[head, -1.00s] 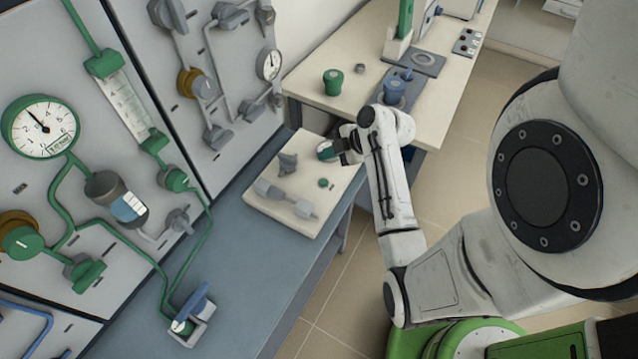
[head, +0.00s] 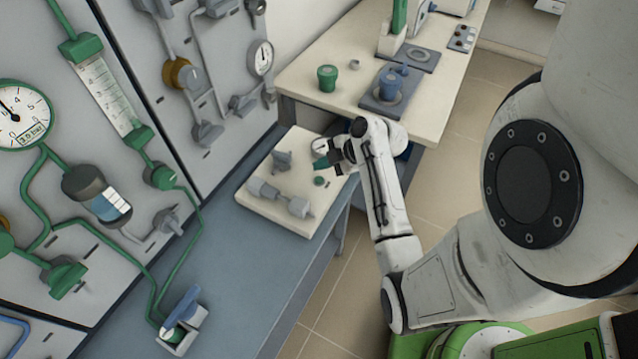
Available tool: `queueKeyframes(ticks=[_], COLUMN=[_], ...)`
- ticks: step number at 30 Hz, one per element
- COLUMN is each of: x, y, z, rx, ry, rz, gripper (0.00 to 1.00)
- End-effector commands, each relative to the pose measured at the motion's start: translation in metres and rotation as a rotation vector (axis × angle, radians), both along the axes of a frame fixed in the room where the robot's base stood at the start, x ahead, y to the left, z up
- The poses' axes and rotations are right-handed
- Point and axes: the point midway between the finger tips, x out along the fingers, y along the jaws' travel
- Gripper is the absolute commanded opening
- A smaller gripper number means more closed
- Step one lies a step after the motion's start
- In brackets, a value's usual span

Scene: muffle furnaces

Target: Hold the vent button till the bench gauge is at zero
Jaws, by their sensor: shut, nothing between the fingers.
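A pale board (head: 262,212) lies on the blue-grey bench and carries grey valve fittings. A small green button (head: 319,181), which looks like the vent button, sits on this board near its right side. Just behind it is a small round green-and-white part (head: 320,147), probably the bench gauge. It is partly covered by my gripper, and I cannot read it. My gripper (head: 332,162) is shut and empty, just above and slightly right of the button. It appears apart from the button.
A wall panel on the left holds a large green-rimmed gauge (head: 20,115), pipes and valves. A smaller gauge (head: 261,58) is farther back. A blue-handled valve (head: 181,310) stands on the near bench. The cream table (head: 318,67) behind carries a green jar (head: 327,78).

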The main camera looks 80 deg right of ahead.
Motion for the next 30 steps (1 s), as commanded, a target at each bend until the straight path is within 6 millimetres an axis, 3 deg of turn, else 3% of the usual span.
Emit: queueKeyframes(ticks=[1,7,30], x=[0.000,0.000,0.000], y=[0.000,0.000,0.000], z=[-0.013,-0.028,-0.029], rx=[0.000,-0.001,-0.001], ry=[0.000,-0.001,-0.001], rz=[0.000,-0.001,-0.001], gripper=[0.00,0.00,0.00])
